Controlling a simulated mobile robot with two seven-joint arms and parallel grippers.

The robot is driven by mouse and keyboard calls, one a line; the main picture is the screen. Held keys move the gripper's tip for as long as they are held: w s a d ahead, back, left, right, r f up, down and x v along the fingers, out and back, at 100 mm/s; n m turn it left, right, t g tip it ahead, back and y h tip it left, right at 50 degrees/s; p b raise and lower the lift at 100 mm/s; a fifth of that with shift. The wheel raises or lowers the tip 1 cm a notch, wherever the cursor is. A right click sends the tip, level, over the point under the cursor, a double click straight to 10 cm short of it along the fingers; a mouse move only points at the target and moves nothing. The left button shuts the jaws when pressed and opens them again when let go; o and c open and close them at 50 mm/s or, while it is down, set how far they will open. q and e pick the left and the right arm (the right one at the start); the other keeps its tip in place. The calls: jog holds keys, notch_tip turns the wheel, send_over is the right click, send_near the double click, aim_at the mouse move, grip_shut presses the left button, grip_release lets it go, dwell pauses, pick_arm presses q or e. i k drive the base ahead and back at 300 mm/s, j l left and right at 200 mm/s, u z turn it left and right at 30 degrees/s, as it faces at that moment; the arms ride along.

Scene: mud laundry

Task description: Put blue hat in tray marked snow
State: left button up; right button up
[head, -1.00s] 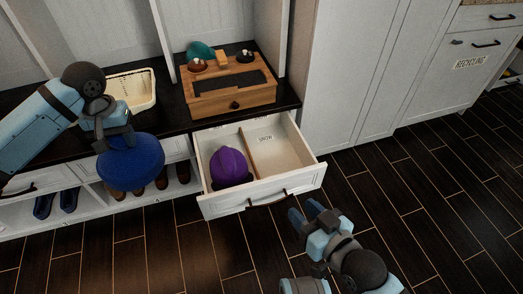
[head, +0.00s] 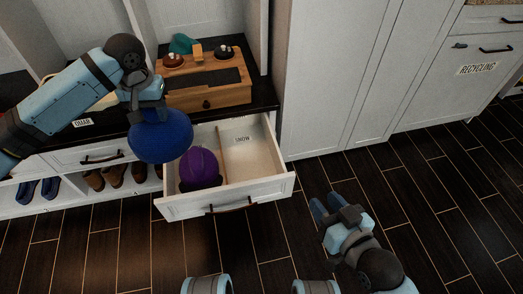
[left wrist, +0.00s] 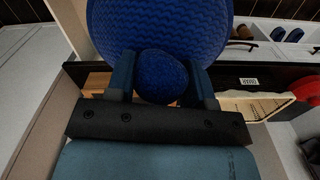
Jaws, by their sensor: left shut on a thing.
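The blue hat (head: 160,137) hangs from my left gripper (head: 146,103), left of and partly over the open drawer. In the left wrist view the fingers are shut on the hat's round top (left wrist: 162,76), with the ribbed blue brim (left wrist: 160,28) beyond. The open drawer (head: 262,188) has a divider (head: 224,160). A label reading SNOW (head: 242,140) is on the back wall of its right compartment, which looks empty. A purple hat (head: 199,167) lies in the left compartment. My right gripper (head: 328,208) is in front of the drawer, over the floor, empty; its finger gap is unclear.
A wooden box (head: 209,96) with small items stands on the dark bench top behind the drawer. A cream basket (left wrist: 255,104) shows in the left wrist view. Shoes (head: 110,177) sit in the cubbies at left. The floor (head: 420,200) at right is clear.

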aim_at(248, 162)
jog(key=i+l+z, duration=0.1)
jog(key=i+l, duration=0.7)
jog(key=l, duration=0.15)
